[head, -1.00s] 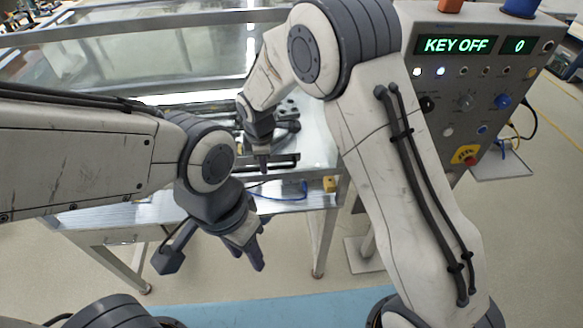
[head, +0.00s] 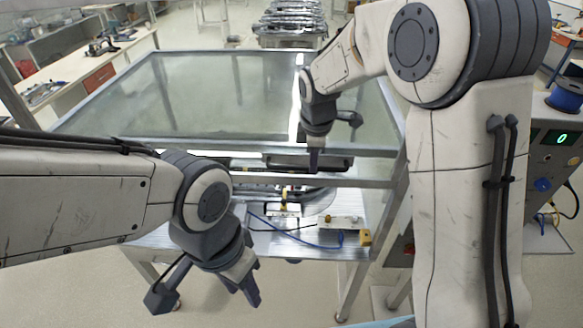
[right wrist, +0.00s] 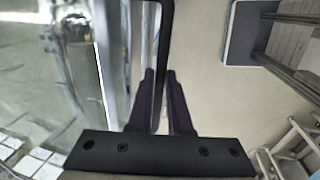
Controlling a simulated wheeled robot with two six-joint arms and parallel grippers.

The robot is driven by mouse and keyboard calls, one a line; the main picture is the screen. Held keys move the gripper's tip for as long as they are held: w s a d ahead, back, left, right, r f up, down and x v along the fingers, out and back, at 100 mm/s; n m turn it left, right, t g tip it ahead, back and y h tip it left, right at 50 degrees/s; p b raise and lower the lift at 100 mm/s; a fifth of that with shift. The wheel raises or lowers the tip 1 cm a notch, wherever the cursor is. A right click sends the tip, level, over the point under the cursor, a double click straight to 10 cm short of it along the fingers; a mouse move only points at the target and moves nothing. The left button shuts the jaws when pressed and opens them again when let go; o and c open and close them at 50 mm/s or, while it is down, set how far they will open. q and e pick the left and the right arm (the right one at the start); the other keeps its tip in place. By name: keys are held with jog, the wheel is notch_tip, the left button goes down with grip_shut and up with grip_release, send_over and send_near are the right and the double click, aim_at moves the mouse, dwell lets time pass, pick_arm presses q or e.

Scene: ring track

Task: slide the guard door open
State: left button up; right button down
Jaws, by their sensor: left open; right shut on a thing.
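The guard door (head: 225,180) is a clear panel with a grey metal frame on the front of the glass-topped cell. Its lower bar stands well above the table, leaving a gap below. My right gripper (head: 314,160) is at the dark door handle (head: 285,161). In the right wrist view my right gripper (right wrist: 160,100) is shut on the black handle bar (right wrist: 166,25), which runs between its purple fingers. My left gripper (head: 252,285) is open and empty, hanging low in front of the table, apart from the door.
Inside the cell, a small fixture (head: 284,211) and metal parts show below the door. A control box (head: 560,160) stands at the right, partly behind my right arm.

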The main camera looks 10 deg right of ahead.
jog(key=shift+r, duration=0.3)
jog(key=c, duration=0.8)
grip_release()
jog(key=shift+c, duration=0.2)
notch_tip(320, 180, up, 10)
jog(key=s+b, duration=0.2)
jog(key=b, duration=0.1)
jog(key=shift+a+r+b, duration=0.15)
jog(key=shift+b, duration=0.15)
